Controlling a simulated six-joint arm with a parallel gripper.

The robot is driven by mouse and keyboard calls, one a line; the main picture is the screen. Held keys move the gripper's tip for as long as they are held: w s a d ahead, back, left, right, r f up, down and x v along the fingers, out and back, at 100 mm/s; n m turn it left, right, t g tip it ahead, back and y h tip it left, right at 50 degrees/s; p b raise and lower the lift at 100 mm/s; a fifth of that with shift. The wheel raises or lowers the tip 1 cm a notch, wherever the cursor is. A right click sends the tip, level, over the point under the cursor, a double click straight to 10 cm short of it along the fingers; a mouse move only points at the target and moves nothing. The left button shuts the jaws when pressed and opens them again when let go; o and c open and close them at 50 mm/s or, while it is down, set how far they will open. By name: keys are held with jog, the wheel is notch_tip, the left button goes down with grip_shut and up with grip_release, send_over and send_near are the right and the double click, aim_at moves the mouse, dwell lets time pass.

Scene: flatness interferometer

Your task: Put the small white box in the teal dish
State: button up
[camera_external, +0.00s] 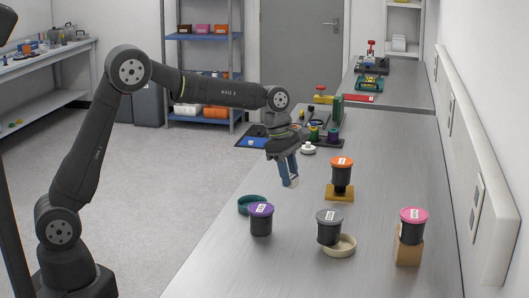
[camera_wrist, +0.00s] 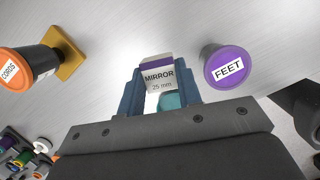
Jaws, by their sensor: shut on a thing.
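The small white box (camera_wrist: 158,80), with a purple band and the label "MIRROR 25 mm", is held between the blue fingers of my gripper (camera_external: 289,180). In the wrist view my gripper (camera_wrist: 160,90) is shut on the box's two sides. In the external view the box is small and mostly hidden by the fingers, above the bench. The teal dish (camera_external: 243,207) sits on the bench to the lower left of my gripper, partly hidden behind the purple-lidded jar. Part of the dish (camera_wrist: 172,101) shows below the box in the wrist view.
A purple-lidded "FEET" jar (camera_external: 261,222) stands right by the dish. An orange-lidded jar (camera_external: 342,172) on a yellow stand, a grey-lidded jar (camera_external: 328,230) in a cream dish (camera_external: 345,247), and a pink-lidded jar (camera_external: 412,225) on a wooden block stand to the right.

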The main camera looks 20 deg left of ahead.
jog(key=w+a+m+g, duration=0.1)
jog(key=w+a+m, duration=0.15)
jog(key=a, duration=0.35)
jog(key=w+a+m, duration=0.2)
jog(key=a+m, duration=0.1)
jog(key=a, duration=0.3)
jog(key=shift+y, duration=0.3)
jog(key=shift+w+a+f+x, duration=0.1)
jog(key=shift+w+a+x, duration=0.15)
jog(key=shift+x, duration=1.3)
jog(key=shift+w+a+f+x, duration=0.15)
jog(key=shift+a+x, duration=0.2)
jog(key=shift+x, duration=1.2)
jog(key=shift+w+a+x, duration=0.2)
jog(key=shift+a+x, duration=0.1)
jog(key=shift+x, duration=1.2)
jog(key=o, duration=1)
jog(key=shift+o, duration=0.2)
notch_tip(320, 180, up, 7)
